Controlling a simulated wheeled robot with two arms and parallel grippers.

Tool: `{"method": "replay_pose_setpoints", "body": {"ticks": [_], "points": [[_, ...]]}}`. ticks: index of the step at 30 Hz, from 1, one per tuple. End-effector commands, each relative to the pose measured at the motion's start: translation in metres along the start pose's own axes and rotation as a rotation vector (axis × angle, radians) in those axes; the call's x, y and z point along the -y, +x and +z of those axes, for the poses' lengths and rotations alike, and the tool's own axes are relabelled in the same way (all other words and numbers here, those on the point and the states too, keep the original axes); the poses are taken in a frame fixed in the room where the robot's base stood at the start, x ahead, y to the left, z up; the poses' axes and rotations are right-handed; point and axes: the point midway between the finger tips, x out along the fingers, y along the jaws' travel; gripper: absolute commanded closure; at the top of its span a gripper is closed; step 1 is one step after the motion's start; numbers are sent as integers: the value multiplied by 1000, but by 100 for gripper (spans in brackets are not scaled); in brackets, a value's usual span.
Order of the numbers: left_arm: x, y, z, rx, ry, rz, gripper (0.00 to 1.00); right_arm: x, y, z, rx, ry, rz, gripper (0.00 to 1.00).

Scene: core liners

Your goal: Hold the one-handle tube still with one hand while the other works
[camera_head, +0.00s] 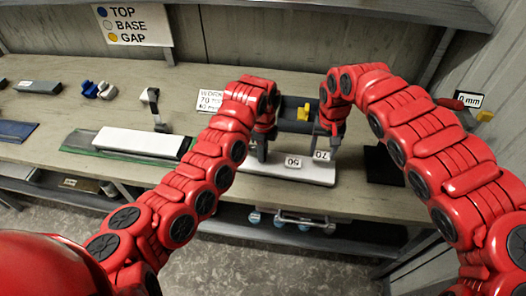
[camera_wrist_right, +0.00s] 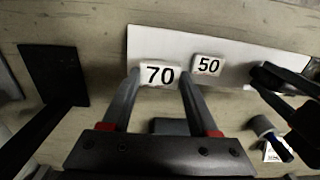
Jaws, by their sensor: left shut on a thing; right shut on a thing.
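I cannot pick out the one-handle tube for certain. A dark body (camera_head: 291,104) with a yellow piece (camera_head: 303,112) shows between my wrists. My right gripper (camera_head: 327,150) is shut on a block marked 70 (camera_head: 321,155); in the right wrist view the block (camera_wrist_right: 158,75) sits between the fingertips (camera_wrist_right: 159,80). A block marked 50 (camera_head: 293,162) lies left of it, and shows in the wrist view too (camera_wrist_right: 208,65). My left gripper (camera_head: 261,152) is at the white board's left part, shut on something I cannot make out.
The white board (camera_head: 270,168) lies under the blocks. A dark pad (camera_head: 383,166) lies to the right. Further left are a white block (camera_head: 137,142) on a green strip, a stand (camera_head: 155,110) and small blue and white pieces (camera_head: 98,90). A shelf edge runs overhead.

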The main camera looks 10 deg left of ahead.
Motion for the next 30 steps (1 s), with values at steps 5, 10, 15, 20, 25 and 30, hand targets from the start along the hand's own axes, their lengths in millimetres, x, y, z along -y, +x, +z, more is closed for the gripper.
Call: {"method": "replay_pose_setpoints", "body": {"ticks": [5,10,15,20,25,30], "points": [[0,0,0,0,0,0,100,0,-6,-1,-2,0,-1,100],[0,0,0,0,0,0,100,0,-11,0,-1,0,-1,100],[0,0,0,0,0,0,100,0,-17,0,1,0,1,100],[0,0,0,0,0,0,100,0,-20,0,1,-1,1,100],[0,0,0,0,0,0,100,0,-21,0,0,-1,1,100],[0,0,0,0,0,0,57,0,-21,0,0,0,0,100]]}}
